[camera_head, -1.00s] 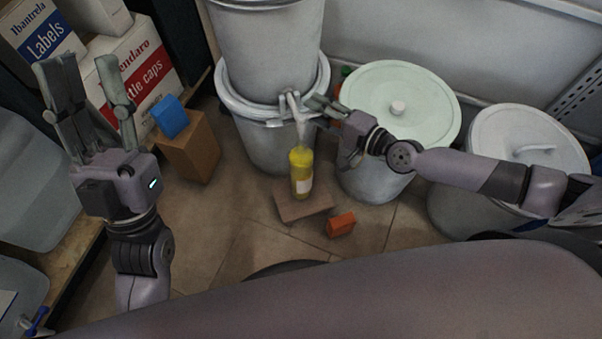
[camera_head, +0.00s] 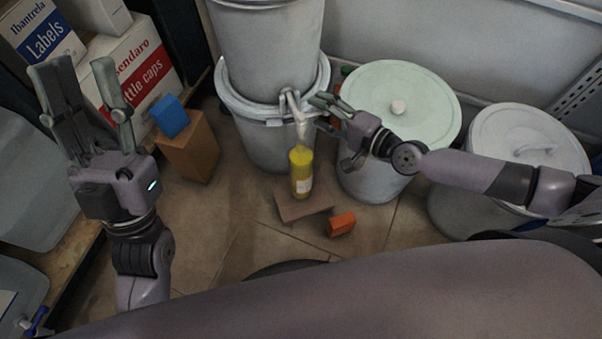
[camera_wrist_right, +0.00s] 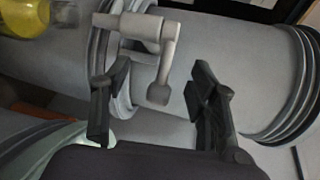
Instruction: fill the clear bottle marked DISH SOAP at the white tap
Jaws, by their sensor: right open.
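The bottle (camera_head: 301,176) stands upright beneath the white tap (camera_head: 292,104) on the stacked drum. Its body is yellow with a pale label too small to read; its neck looks clear. Its yellow body shows at the top left of the right wrist view (camera_wrist_right: 22,20), beside the tap (camera_wrist_right: 135,27). My right gripper (camera_head: 334,132) is open, just right of the tap. In the right wrist view the tap's lever (camera_wrist_right: 164,75) lies between its open fingers (camera_wrist_right: 155,105), with no visible grip. My left gripper (camera_head: 82,85) is raised at the left, open and empty.
The bottle stands on a low brown slab (camera_head: 292,210). An orange block (camera_head: 341,224) lies on the floor. Lidded drums (camera_head: 385,100) (camera_head: 530,140) stand to the right. A brown box (camera_head: 190,148) with a blue block (camera_head: 170,116) and labelled cartons (camera_head: 135,62) are at left.

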